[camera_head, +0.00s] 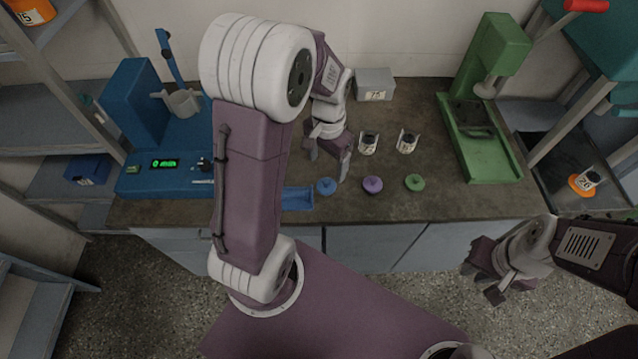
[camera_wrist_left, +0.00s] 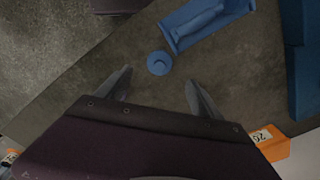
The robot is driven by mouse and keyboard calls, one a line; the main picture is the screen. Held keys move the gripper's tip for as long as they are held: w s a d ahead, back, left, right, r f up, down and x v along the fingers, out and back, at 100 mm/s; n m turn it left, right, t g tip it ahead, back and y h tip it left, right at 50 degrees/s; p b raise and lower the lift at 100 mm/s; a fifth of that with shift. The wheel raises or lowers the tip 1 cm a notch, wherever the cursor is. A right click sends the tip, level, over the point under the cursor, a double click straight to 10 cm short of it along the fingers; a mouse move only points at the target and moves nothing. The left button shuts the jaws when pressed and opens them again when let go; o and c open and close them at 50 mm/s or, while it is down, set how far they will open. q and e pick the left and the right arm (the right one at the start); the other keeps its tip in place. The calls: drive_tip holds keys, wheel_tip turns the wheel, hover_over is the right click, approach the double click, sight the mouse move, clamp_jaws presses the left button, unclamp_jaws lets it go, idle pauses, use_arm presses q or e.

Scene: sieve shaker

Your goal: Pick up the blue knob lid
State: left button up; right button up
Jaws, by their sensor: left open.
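The blue knob lid (camera_head: 326,186) lies on the dark counter near its front edge, left of a purple lid. In the left wrist view the blue knob lid (camera_wrist_left: 159,63) is a round disc with a central knob, ahead of the fingertips. My left gripper (camera_head: 329,168) is open above the counter, close to the blue lid, with its fingers apart. Its fingers (camera_wrist_left: 158,80) show spread in the left wrist view, with nothing between them. My right gripper (camera_head: 484,281) hangs over the floor in front of the counter, away from the lids; its jaw opening is unclear.
A purple lid (camera_head: 372,185) and a green lid (camera_head: 415,182) sit to the right. A blue tray (camera_head: 297,198) lies left of the blue lid. Two small cups (camera_head: 369,143) (camera_head: 407,142) stand behind. A blue machine (camera_head: 150,130) and a green press (camera_head: 482,130) flank the counter.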

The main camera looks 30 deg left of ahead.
sight(326, 181)
use_arm(q)
wheel_tip(326, 181, down, 4)
drive_tip(key=shift+s+r, duration=0.1)
drive_tip(key=shift+r, duration=0.1)
drive_tip(key=shift+a, duration=0.1)
wheel_tip(326, 181, down, 5)
drive_tip(key=shift+f+b, duration=0.15)
drive_tip(key=shift+b, duration=0.5)
drive_tip(key=c, duration=1.4)
